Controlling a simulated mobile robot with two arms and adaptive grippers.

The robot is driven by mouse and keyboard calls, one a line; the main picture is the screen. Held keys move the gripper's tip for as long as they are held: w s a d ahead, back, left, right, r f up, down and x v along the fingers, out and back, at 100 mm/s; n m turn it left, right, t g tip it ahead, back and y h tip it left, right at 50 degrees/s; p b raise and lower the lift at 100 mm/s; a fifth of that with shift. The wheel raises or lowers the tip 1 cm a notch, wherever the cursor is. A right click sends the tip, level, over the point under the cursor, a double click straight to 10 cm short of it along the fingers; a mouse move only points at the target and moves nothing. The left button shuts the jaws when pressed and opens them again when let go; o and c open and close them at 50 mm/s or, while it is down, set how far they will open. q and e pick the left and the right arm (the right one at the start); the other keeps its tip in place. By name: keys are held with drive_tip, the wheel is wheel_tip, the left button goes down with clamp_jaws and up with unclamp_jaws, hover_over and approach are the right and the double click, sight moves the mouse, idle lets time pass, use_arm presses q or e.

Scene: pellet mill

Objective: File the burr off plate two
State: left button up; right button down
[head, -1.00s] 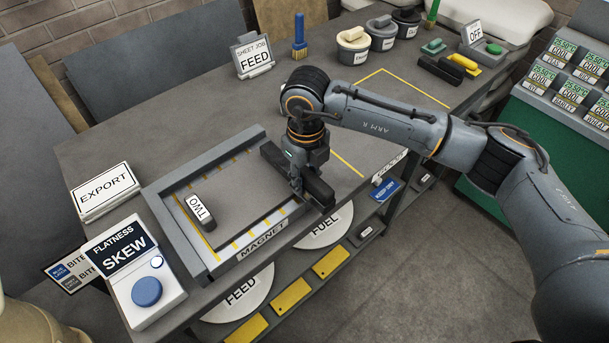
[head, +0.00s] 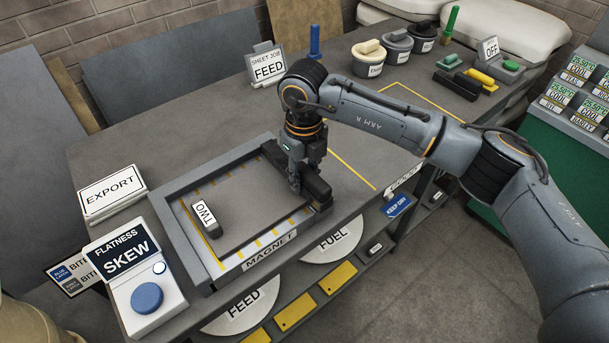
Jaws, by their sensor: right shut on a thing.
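Plate two (head: 245,200) is a flat grey sheet lying inside the grey frame marked MAGNET (head: 170,222). A dark block with a TWO label (head: 204,213) sits at its left side. My right gripper (head: 296,186) points down at the plate's right edge, shut on a long dark bar (head: 316,183). The bar lies along that edge; whether it touches the plate I cannot tell. I cannot make out a burr. My left gripper is not in view.
A FLATNESS box reading SKEW (head: 130,262) with a blue button stands front left, beside an EXPORT block (head: 110,190). Lidded pots (head: 397,55), black and yellow bars (head: 478,80) and an OFF sign (head: 491,47) stand at the back. The bench behind the frame is mostly clear.

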drive_tip(key=shift+r+p, duration=1.45)
drive_tip(key=shift+r, duration=2.05)
drive_tip(key=s+d+f+n, duration=0.1)
drive_tip(key=s+d+n, duration=0.6)
drive_tip(key=n, duration=0.7)
drive_tip(key=s+d+f+n, duration=0.1)
drive_tip(key=s+d+n, duration=0.6)
drive_tip(key=d+n, duration=0.3)
drive_tip(key=shift+s+d+n, duration=0.15)
drive_tip(key=shift+s+n, duration=0.25)
drive_tip(key=shift+n, duration=2)
